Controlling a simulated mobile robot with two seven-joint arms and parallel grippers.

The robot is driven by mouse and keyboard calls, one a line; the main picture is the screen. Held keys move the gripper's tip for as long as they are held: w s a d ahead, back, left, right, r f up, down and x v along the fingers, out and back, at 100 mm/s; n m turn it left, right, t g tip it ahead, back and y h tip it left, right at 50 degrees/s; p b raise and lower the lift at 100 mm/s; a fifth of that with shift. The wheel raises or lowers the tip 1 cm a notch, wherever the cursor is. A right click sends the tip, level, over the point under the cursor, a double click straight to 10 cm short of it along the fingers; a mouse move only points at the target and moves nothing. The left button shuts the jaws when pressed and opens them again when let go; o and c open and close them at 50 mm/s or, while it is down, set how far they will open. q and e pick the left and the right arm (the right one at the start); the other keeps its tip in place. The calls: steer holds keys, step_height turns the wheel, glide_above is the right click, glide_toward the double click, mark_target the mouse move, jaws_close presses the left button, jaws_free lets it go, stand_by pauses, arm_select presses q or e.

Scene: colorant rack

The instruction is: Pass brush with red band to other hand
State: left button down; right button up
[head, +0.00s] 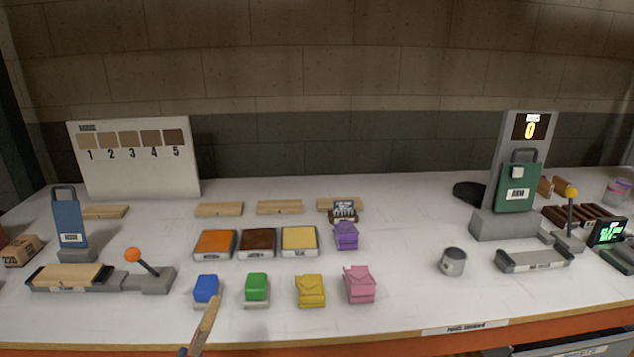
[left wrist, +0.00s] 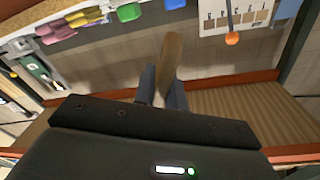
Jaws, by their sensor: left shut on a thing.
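A wooden stick-like piece, which I take for the brush (head: 206,322), rises at a slant in front of the table's front edge in the head view. Its lower end is cut off by the picture's bottom, where small bits of blue and red show. In the left wrist view the wooden handle (left wrist: 171,58) stands between the fingers of my left gripper (left wrist: 164,88), which is shut on it. I cannot make out the red band or the bristles clearly. My right gripper is in neither view.
Blue (head: 206,289), green (head: 257,287), yellow (head: 310,291) and pink (head: 359,284) blocks stand near the table's front edge. A grey cup (head: 453,262) is to the right. An orange-knobbed lever (head: 133,255) stands left. The table between pink block and cup is clear.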

arm_select(q)
steer(key=shift+m, duration=0.4)
steer(key=shift+r+m+p, duration=0.15)
steer(key=shift+m+p, duration=0.3)
steer(key=shift+m, duration=2.35)
steer(key=shift+m+p, duration=0.35)
steer(key=shift+m, duration=0.75)
steer(key=m, duration=0.5)
steer(key=shift+m, duration=0.4)
steer(key=m, duration=0.3)
steer(key=shift+m, duration=0.3)
